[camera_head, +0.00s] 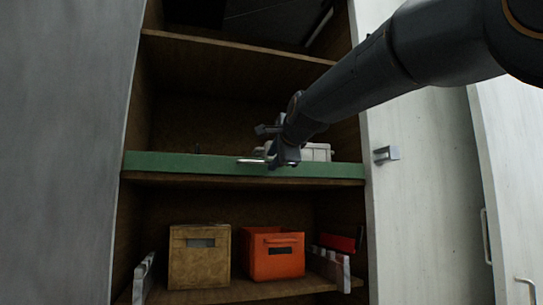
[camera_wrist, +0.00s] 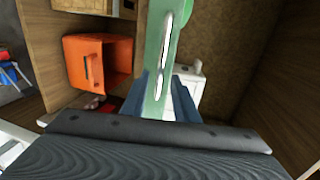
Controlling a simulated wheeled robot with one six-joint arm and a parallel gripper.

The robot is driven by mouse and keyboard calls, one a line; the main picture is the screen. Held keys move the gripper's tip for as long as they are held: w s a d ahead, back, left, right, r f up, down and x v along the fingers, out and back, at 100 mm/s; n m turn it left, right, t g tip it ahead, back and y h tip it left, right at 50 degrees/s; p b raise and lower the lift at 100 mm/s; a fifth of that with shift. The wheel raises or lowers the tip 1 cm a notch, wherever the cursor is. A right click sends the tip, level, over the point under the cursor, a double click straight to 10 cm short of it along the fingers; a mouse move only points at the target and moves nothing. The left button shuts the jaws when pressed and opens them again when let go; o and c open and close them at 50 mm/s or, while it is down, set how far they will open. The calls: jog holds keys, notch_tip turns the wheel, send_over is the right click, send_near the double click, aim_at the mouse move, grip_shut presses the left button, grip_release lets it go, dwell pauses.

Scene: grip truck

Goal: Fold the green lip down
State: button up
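The green lip (camera_head: 190,163) is a long strip standing along the front edge of the middle shelf. In the wrist view the green lip (camera_wrist: 158,50) runs up the picture, with slim pale metal parts on it. My gripper (camera_head: 270,160) is at the lip, right of its middle. In the wrist view my gripper's blue-grey fingers (camera_wrist: 162,92) stand apart, one on either side of the lip. I cannot tell whether they touch it.
A white object (camera_head: 318,152) stands on the shelf behind the lip. A tan crate (camera_head: 199,270) and an orange crate (camera_head: 275,266) sit on the shelf below, with a red item (camera_head: 338,243) to the right. A pale door with a handle (camera_head: 386,154) is at the right.

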jog(key=shift+p+x, duration=0.3)
jog(key=shift+x, duration=0.7)
grip_shut()
jog(key=shift+f+t+b, duration=0.25)
jog(key=shift+t+b, duration=0.05)
jog(key=shift+b, duration=0.9)
